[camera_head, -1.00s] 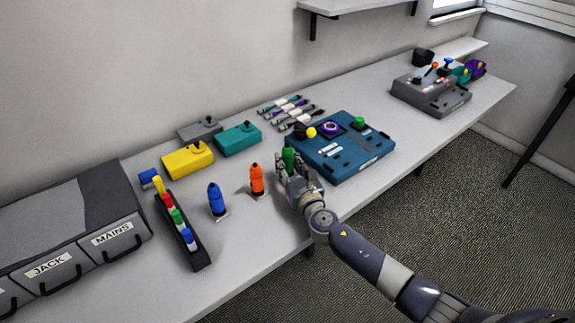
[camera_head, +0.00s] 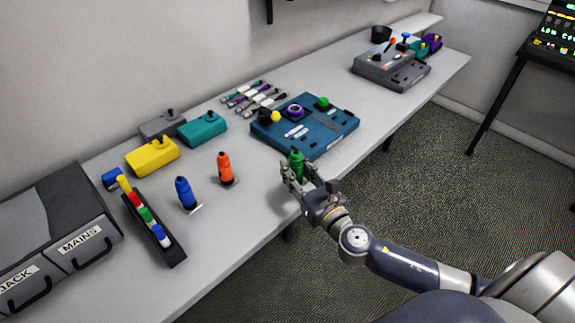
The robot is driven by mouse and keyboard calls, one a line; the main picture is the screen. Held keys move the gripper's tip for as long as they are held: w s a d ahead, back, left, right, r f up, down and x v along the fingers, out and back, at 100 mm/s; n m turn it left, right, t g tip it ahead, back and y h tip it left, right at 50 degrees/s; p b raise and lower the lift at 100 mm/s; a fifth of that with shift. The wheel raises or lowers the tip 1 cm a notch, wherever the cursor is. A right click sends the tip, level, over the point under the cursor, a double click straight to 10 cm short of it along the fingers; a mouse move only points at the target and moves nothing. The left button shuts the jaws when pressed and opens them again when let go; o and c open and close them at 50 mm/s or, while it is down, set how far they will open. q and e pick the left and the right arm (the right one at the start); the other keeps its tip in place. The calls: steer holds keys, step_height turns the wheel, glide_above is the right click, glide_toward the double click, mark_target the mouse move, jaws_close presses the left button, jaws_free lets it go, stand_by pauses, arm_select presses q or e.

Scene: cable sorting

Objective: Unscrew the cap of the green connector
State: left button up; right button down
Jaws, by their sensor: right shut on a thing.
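The green connector (camera_head: 296,160) stands upright near the table's front edge, in front of the blue-teal panel. My right gripper (camera_head: 297,176) is shut on it, with the fingers around its lower part. The connector's upper part shows above the fingers; its base is hidden by them. I cannot tell the cap apart from the body at this size. My left gripper is not in view.
An orange connector (camera_head: 225,168) and a blue connector (camera_head: 186,194) stand to the left. A black rack (camera_head: 170,250) of coloured pieces and a grey case (camera_head: 50,215) lie further left. The blue-teal panel (camera_head: 325,137) is close behind the gripper.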

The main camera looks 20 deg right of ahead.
steer(key=shift+s, duration=0.1)
steer(key=c, duration=1.9)
jaws_free()
jaws_close()
steer(key=shift+s+a, duration=0.2)
steer(key=shift+s, duration=0.1)
steer(key=s+a+r, duration=0.2)
steer(key=s+a, duration=0.1)
steer(key=s, duration=0.4)
steer(key=s+a+r+h, duration=0.1)
steer(key=s+a+r, duration=0.1)
steer(key=s, duration=0.6)
steer(key=shift+s+a+m, duration=0.25)
steer(key=shift+a+m, duration=0.15)
steer(key=shift+a, duration=0.05)
